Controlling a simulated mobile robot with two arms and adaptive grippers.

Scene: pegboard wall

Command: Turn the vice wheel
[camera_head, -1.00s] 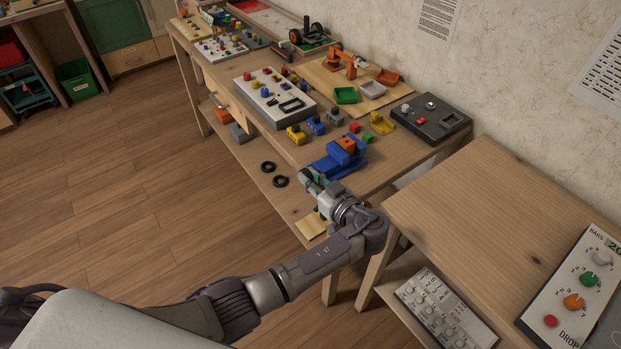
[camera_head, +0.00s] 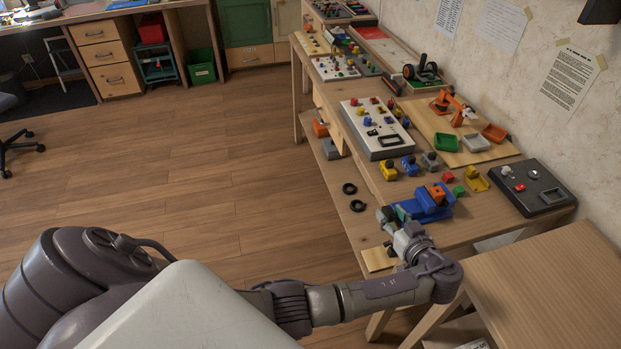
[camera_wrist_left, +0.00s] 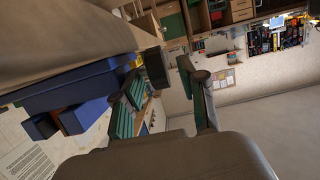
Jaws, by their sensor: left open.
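The blue vice (camera_head: 432,205) with an orange block (camera_head: 437,192) in it sits at the front edge of the workbench in the head view. In the left wrist view its blue body (camera_wrist_left: 75,88) fills the left side. My left gripper (camera_head: 391,214) is just off the vice's near left end, at the bench edge. In the left wrist view the gripper (camera_wrist_left: 165,92) is open, its green-padded fingers spread apart. I cannot clearly make out the vice wheel; the gripper covers that end in the head view. I cannot tell whether a finger touches the vice. My right gripper is out of view.
A white board with knobs (camera_head: 372,141), yellow, blue and grey blocks, and a dark control box (camera_head: 531,188) stand on the workbench. Two black rings (camera_head: 357,206) lie on the lower shelf. Another wooden table (camera_head: 545,280) is at right.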

